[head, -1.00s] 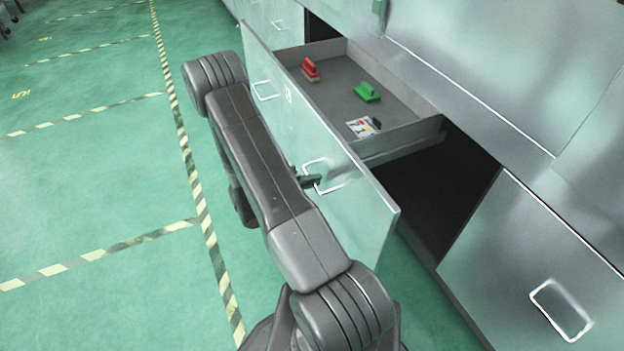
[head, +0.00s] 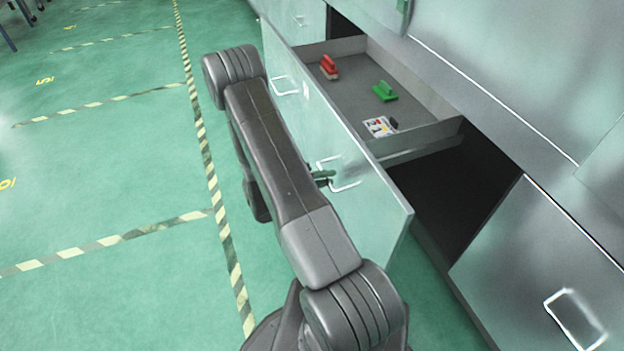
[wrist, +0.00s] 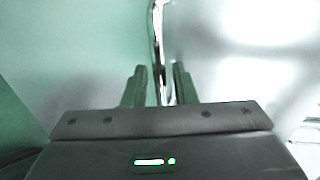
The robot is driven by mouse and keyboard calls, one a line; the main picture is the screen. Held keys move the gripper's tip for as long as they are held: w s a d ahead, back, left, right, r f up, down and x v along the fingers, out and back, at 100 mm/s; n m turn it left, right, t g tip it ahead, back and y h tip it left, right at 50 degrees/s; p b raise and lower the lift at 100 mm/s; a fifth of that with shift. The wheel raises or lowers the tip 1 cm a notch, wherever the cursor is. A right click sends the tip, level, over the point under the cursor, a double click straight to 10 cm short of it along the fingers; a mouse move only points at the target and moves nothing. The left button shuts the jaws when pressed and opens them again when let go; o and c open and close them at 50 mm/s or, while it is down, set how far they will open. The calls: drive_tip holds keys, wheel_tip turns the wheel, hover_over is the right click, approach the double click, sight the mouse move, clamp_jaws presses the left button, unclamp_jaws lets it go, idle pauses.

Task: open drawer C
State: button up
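A wide drawer (head: 372,190) stands pulled well out of the metal cabinet; its pale label (head: 306,90) is too small to read. Its front carries two bar handles, a far one (head: 286,86) and a near one (head: 338,170). My gripper (head: 327,176) is at the near handle, partly hidden by my arm. In the wrist view, the handle bar (wrist: 158,50) runs between the two fingers of my gripper (wrist: 160,85), with a narrow gap visible on each side. The gripper looks open around the bar.
Inside the drawer lie a red-handled brush (head: 328,66), a green one (head: 385,91) and a small printed card (head: 378,126). A dark opening (head: 450,195) lies beside the drawer. A closed front with a handle (head: 575,318) is at right. The green floor (head: 110,180) at left is clear.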

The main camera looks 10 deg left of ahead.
drive_tip(key=p+v, duration=0.1)
drive_tip(key=v, duration=1.2)
drive_tip(key=shift+s+a+p, duration=0.15)
drive_tip(key=shift+a+p, duration=0.1)
drive_tip(key=shift+p, duration=0.1)
drive_tip(key=shift+b+x, duration=0.9)
drive_tip(key=shift+x, duration=6)
drive_tip(key=shift+d+r, duration=0.1)
drive_tip(key=shift+r, duration=0.05)
